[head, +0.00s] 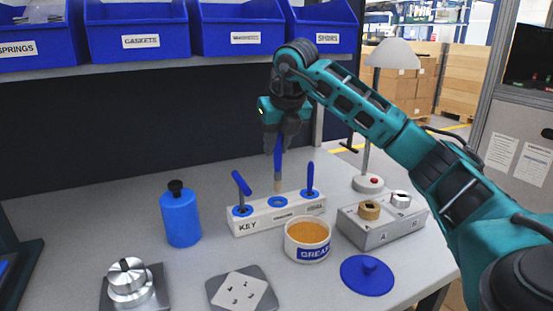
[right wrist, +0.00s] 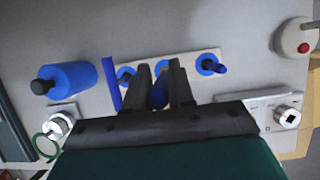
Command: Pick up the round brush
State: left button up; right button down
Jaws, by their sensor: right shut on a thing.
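The round brush (head: 278,158) has a blue handle and a pale tan tip. My right gripper (head: 279,136) is shut on the upper handle and holds the brush upright, tip down, over the white rack (head: 244,225). The tip is close to the middle blue-ringed hole (head: 277,202); the exact gap is hard to judge. In the right wrist view the blue handle (right wrist: 158,97) shows between the fingers (right wrist: 160,82). A blue T-handled key (head: 241,183) stands in the rack's left hole and another blue-handled tool (head: 310,179) in the right one. My left gripper is out of view.
A grease tub (head: 307,252) stands open in front of the rack, its blue lid (head: 368,275) beside it. A blue bottle (head: 181,218) is at left, a grey block (head: 382,232) at right. A lamp (head: 367,130) stands behind. Blue bins (head: 137,30) hang above.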

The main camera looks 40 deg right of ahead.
notch_tip(320, 180, up, 12)
jog(key=p, duration=0.2)
jog(key=shift+p, duration=0.4)
jog(key=shift+r, duration=0.3)
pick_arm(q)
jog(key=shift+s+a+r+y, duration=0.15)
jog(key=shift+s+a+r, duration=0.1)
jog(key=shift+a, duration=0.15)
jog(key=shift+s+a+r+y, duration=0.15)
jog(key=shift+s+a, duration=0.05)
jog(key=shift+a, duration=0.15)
pick_arm(e)
jog(key=shift+r, duration=0.3)
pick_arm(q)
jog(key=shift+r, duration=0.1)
pick_arm(e)
jog(key=shift+f, duration=0.1)
